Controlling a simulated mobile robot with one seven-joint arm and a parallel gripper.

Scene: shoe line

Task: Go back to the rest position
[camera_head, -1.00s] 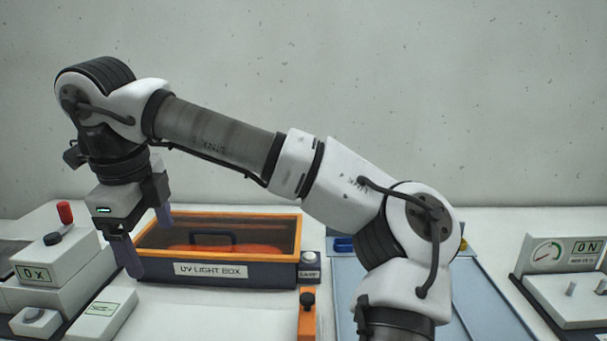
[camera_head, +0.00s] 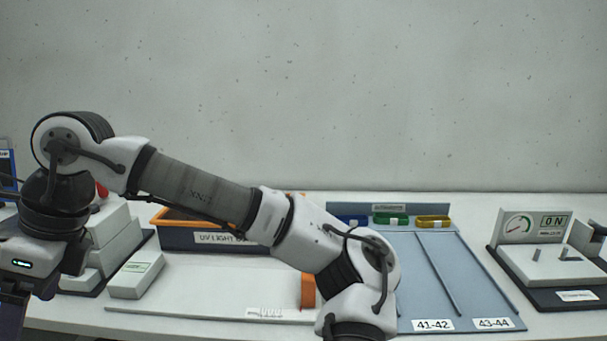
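My gripper (camera_head: 12,320) is at the lower left edge of the head view, pointing down. Only part of one dark finger shows, and the rest is cut off by the frame, so I cannot see whether it is open or whether anything is between the fingers. My arm stretches from the lower middle up and across to the left.
The UV light box (camera_head: 180,238) stands behind my arm. A white device (camera_head: 110,228) and a small white box (camera_head: 136,275) are near my gripper. A blue-grey board (camera_head: 405,270) with lanes labelled 41-42 and 43-44 lies right.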

